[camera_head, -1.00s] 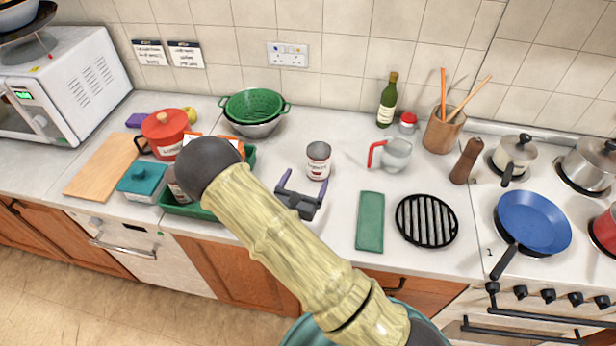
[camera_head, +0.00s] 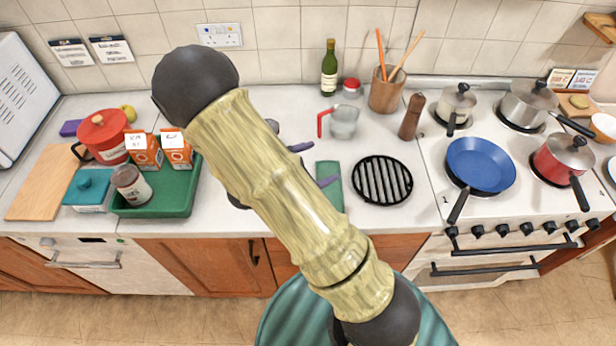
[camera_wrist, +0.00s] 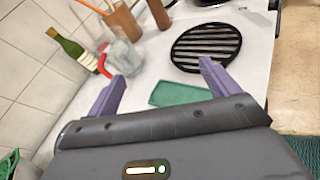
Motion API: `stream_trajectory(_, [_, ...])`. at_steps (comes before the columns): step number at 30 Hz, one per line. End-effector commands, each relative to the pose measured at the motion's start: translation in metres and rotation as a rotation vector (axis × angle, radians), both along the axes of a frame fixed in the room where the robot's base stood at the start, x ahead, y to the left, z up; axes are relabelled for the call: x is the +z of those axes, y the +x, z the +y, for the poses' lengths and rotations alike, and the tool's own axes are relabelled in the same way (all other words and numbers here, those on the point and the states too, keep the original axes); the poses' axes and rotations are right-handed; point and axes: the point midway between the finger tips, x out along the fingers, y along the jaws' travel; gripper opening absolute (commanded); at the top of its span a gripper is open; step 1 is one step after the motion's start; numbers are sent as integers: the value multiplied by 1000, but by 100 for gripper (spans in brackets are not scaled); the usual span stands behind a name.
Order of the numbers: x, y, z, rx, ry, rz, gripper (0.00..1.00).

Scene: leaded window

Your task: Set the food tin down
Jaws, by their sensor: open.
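My gripper (camera_head: 325,163) is partly behind my arm in the head view. Its two purple fingers are spread and point right, towards the green cloth. In the wrist view my gripper (camera_wrist: 161,72) is open with nothing between its fingers. The tin that stood upright on the counter in the earlier head view does not show now; my arm covers that part of the counter. Another tin (camera_head: 131,185), with a pale label, leans in the green tray (camera_head: 178,208) at the left, well apart from my gripper.
A green cloth (camera_head: 329,190), a black grill trivet (camera_head: 382,180) and a measuring jug with a red handle (camera_head: 343,122) are near my gripper. A bottle (camera_head: 329,70) and a utensil pot (camera_head: 387,92) stand behind. The hob with a blue pan (camera_head: 481,165) is right.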

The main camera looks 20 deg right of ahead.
Motion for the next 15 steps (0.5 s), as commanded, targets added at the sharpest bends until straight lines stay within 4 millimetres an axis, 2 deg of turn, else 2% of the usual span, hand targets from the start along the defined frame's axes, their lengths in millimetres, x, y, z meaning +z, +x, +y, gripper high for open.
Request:
stream_trajectory(1, [5,-16,-10,-106,75,-17,87])
stream_trajectory(3, [6,-40,-18,-251,186,-37,87])
stream_trajectory(6, [8,-71,-20,-445,351,-81,87])
stream_trajectory(10, [10,-101,-9,-677,577,-169,87])
stream_trajectory(15, [21,-118,16,-936,880,-337,87])
